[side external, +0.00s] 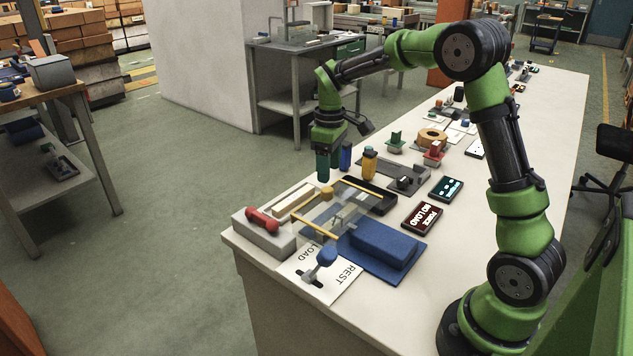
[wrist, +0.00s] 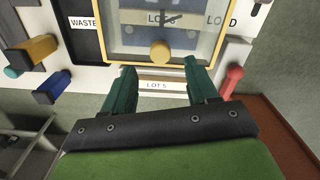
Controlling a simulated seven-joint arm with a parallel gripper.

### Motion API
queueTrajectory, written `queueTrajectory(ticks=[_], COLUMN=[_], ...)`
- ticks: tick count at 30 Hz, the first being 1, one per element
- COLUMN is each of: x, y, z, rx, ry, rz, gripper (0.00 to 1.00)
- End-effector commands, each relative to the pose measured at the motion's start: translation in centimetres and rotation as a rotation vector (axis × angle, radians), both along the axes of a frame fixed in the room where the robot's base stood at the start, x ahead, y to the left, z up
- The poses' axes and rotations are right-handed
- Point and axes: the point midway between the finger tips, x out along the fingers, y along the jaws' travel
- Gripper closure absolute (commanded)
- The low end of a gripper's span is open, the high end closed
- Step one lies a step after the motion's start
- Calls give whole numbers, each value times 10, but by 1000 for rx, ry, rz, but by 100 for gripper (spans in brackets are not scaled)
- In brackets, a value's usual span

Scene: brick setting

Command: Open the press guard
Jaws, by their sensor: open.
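The press guard (side external: 335,210) is a clear panel with yellow edges at the near end of the bench. It spans over the work area there, and a round yellow knob (side external: 326,191) sits on its edge facing my gripper. The wrist view shows the yellow guard frame (wrist: 104,35) and the knob (wrist: 160,51) from above. My gripper (side external: 323,176) points down, above and close to the knob. In the wrist view its two teal fingers (wrist: 160,72) are apart, with the knob just beyond the gap between their tips. Nothing is held.
A red handle (side external: 262,220) on a grey block and a cream bar labelled LOT 5 (wrist: 165,86) stand beside the guard. A blue block (side external: 380,243) and a blue-knobbed lever (side external: 325,258) are on the other side. Blue and yellow bottles (side external: 369,163) stand behind. A black tray (side external: 375,198) borders the guard.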

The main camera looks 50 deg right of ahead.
Motion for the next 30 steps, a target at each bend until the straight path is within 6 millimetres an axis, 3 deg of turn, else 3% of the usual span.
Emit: queueTrajectory(ticks=[3, 9, 21, 30], x=[0, 0, 0, 0], y=[0, 0, 0, 0], z=[-24, -49, -56, -56], rx=[1, 1, 0, 0], ry=[3, 1, -1, -1], rz=[-1, -1, -1, -1], gripper=[42, 42, 42, 86])
